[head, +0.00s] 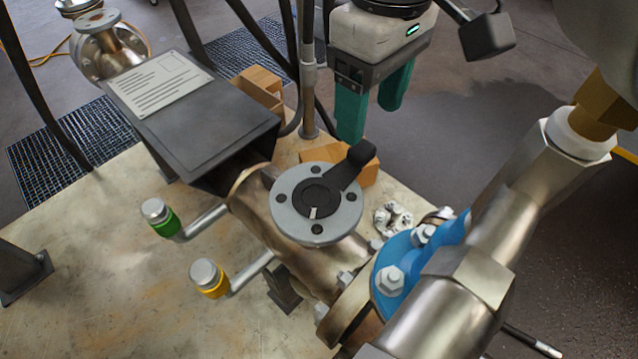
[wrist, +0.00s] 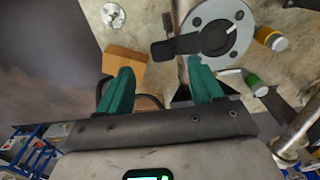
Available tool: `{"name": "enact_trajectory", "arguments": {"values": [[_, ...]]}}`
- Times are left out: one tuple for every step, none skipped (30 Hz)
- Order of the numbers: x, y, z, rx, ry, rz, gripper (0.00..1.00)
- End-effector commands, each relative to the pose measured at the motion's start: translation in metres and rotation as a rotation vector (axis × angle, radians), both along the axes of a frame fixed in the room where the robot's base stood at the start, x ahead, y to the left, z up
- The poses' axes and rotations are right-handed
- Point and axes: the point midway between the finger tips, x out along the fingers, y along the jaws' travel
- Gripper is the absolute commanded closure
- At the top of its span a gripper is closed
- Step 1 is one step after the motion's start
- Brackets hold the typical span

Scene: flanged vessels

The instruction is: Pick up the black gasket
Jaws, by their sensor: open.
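The black gasket (head: 317,200) is a round disc with a tab, lying flat on a grey flange (head: 284,213) with bolt holes on top of a metal vessel. Its tab points up and right, past the flange rim, in the head view. In the wrist view the gasket (wrist: 212,38) is at the top, with its tab pointing left. A small white mark shows on the disc. My gripper (head: 371,122) is open and empty, its green fingers apart, beyond and above the flange. In the wrist view its fingertips (wrist: 161,68) are below the tab, not touching the gasket as far as I can tell.
A dark sign box (head: 195,125) stands left of the flange. Cardboard boxes (head: 258,85) lie behind. A blue bolted flange (head: 392,275) and thick metal pipe (head: 470,255) rise at the right. Green-banded (head: 163,220) and yellow-banded (head: 209,280) pipe stubs stick out left.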

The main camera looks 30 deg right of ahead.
Motion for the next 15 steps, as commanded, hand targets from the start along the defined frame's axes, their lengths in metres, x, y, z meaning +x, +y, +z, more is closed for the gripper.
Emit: {"name": "enact_trajectory", "arguments": {"values": [[0.000, 0.000, -0.002, 0.000, 0.000, 0.000, 0.34], [0.000, 0.000, -0.004, 0.001, 0.000, 0.000, 0.34], [-0.001, 0.001, -0.007, 0.001, 0.001, 0.001, 0.34], [-0.001, 0.001, -0.009, 0.001, 0.003, 0.001, 0.34], [-0.001, 0.002, -0.013, 0.001, 0.003, 0.002, 0.34], [-0.001, 0.003, -0.019, 0.002, 0.003, 0.002, 0.34], [-0.001, 0.004, -0.023, 0.003, 0.003, 0.002, 0.34], [-0.001, 0.004, -0.027, 0.003, 0.003, 0.001, 0.34], [-0.001, 0.005, -0.033, 0.003, 0.004, 0.001, 0.34], [-0.001, 0.005, -0.038, 0.003, 0.003, 0.000, 0.34], [0.000, 0.005, -0.042, 0.003, 0.002, 0.000, 0.34], [0.000, 0.005, -0.046, 0.003, 0.002, 0.000, 0.34], [0.000, 0.005, -0.049, 0.003, 0.002, 0.000, 0.34], [0.000, 0.005, -0.051, 0.003, 0.002, 0.000, 0.34], [0.000, 0.005, -0.053, 0.003, 0.001, 0.000, 0.34]]}}
